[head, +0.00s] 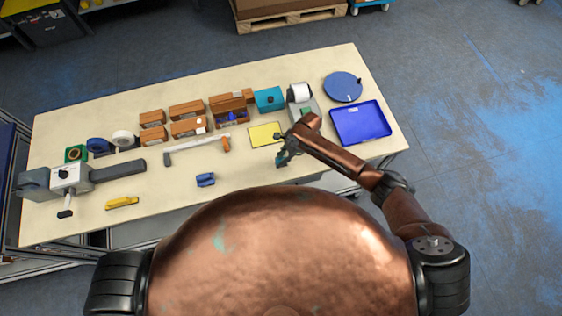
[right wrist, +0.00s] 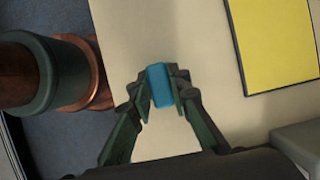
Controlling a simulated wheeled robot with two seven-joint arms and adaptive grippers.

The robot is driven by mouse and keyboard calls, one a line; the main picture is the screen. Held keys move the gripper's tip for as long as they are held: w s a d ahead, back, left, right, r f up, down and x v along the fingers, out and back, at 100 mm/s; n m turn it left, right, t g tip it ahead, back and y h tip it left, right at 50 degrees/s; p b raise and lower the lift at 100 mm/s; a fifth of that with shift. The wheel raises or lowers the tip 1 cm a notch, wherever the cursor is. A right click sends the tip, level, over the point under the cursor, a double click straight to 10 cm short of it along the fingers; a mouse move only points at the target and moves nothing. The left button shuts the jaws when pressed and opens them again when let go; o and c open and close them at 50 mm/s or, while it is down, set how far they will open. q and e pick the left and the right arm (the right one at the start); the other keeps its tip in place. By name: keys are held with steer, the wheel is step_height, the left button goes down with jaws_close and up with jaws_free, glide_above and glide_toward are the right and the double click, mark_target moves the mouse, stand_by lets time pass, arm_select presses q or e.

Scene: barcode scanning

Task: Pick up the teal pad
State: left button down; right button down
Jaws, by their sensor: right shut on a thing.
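The teal pad (right wrist: 161,86) shows in the right wrist view as a small blue-teal block between my right gripper's fingertips (right wrist: 160,92). The fingers are shut on its two sides. In the head view my right gripper (head: 283,159) is low over the front part of the table, just below the yellow sheet, and the pad is mostly hidden there. I cannot tell whether the pad touches the table. My left gripper is not in view.
The yellow sheet (head: 264,134) lies just beyond my right gripper. A blue tray (head: 361,122) and a round blue disc (head: 342,86) are to the right. Brown boxes (head: 188,127) and a teal box (head: 269,99) stand behind. A blue item (head: 205,180) lies left on clear tabletop.

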mark_target(278, 160)
steer(key=shift+r, duration=0.1)
stand_by(0.3)
steer(key=shift+r, duration=0.25)
step_height(278, 160, up, 2)
steer(key=shift+a+r+b, duration=0.1)
steer(key=shift+r+b, duration=0.1)
steer(key=shift+b, duration=0.25)
steer(key=s+r, duration=1)
steer(key=s, duration=0.4)
steer(key=shift+b, duration=0.4)
steer(key=c, duration=2.3)
jaws_free()
jaws_close()
